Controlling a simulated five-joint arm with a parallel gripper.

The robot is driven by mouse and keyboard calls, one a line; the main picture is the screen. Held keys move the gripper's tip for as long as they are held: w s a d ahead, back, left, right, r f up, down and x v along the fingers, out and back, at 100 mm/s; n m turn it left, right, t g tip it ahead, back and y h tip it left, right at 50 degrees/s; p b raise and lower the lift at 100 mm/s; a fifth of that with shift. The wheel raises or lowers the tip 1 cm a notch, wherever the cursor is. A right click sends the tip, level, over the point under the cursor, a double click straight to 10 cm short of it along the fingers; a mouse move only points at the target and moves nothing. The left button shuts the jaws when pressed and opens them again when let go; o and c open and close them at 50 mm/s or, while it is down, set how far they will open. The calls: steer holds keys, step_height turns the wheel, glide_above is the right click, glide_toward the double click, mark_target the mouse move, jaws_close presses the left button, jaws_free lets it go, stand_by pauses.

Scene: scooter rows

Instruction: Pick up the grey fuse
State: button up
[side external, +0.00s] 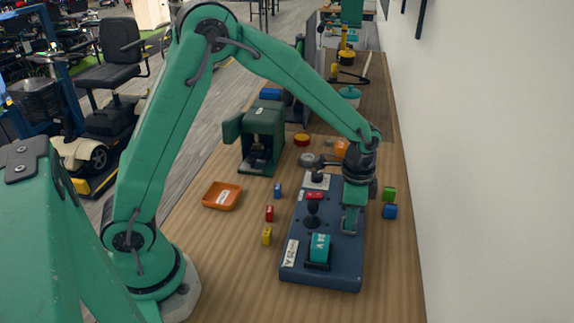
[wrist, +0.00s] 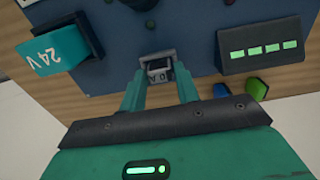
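A small grey fuse (wrist: 159,75) with a partly readable pale label sits in a dark holder on the blue panel (wrist: 190,25). My gripper (wrist: 160,86) reaches over it with one green finger on each side. The fingers stand apart, and I see narrow gaps between them and the fuse; I cannot tell if either touches it. In the side external view my gripper (side external: 350,222) points down at the right part of the blue panel (side external: 335,268). The fuse is hidden there behind my gripper.
A teal 24 V block (side external: 319,249) and a black knob (side external: 312,208) rise from the panel. Green (side external: 388,194) and blue (side external: 390,211) pieces lie right of it; red (side external: 269,213) and yellow (side external: 267,236) ones lie left. An orange tray (side external: 222,196) stands farther left.

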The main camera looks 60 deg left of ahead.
steer(key=c, duration=0.5)
steer(key=shift+r, duration=0.15)
steer(key=shift+r, duration=0.5)
steer(key=r, duration=0.3)
steer(key=shift+s+d+r, duration=0.1)
steer(key=shift+s+d, duration=0.05)
steer(key=shift+d, duration=0.1)
steer(key=s+d+r, duration=0.4)
steer(key=s+d, duration=0.1)
steer(key=s+d+r, duration=0.2)
steer(key=d, duration=0.1)
steer(key=shift+s+r, duration=0.25)
steer(key=shift+s, duration=0.15)
